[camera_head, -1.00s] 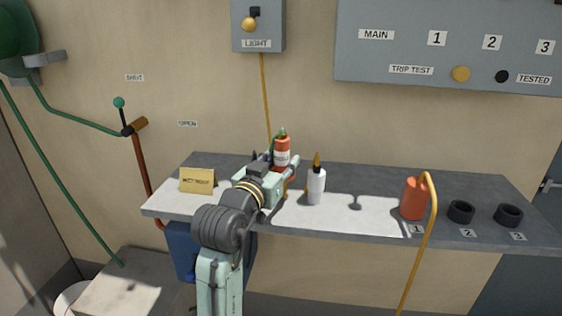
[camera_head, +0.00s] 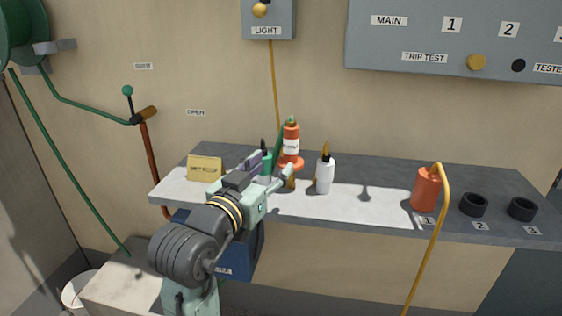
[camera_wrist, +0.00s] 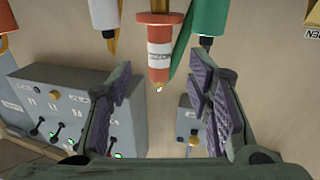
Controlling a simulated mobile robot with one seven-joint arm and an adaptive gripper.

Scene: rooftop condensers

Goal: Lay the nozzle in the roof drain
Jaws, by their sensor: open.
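I cannot tell for sure which object is the nozzle, and no roof drain is identifiable. My gripper (camera_head: 275,171) is open and empty at the left half of the shelf. An upright orange cone-shaped piece with a white label (camera_head: 291,147) stands just beyond it. In the wrist view, which is upside down, that labelled piece (camera_wrist: 159,50) shows between and beyond my open fingers (camera_wrist: 163,78). A green item (camera_wrist: 211,18) is beside it. A white bottle with a brown tip (camera_head: 325,175) stands to the right. A small brass piece (camera_head: 291,183) is by my gripper.
The grey shelf (camera_head: 390,215) also holds a yellow sign (camera_head: 205,168), an orange can (camera_head: 425,189) and two black rings (camera_head: 473,205). A yellow hose (camera_head: 440,220) passes in front of the can. A lever (camera_head: 129,105) and white bucket (camera_head: 77,291) are at left.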

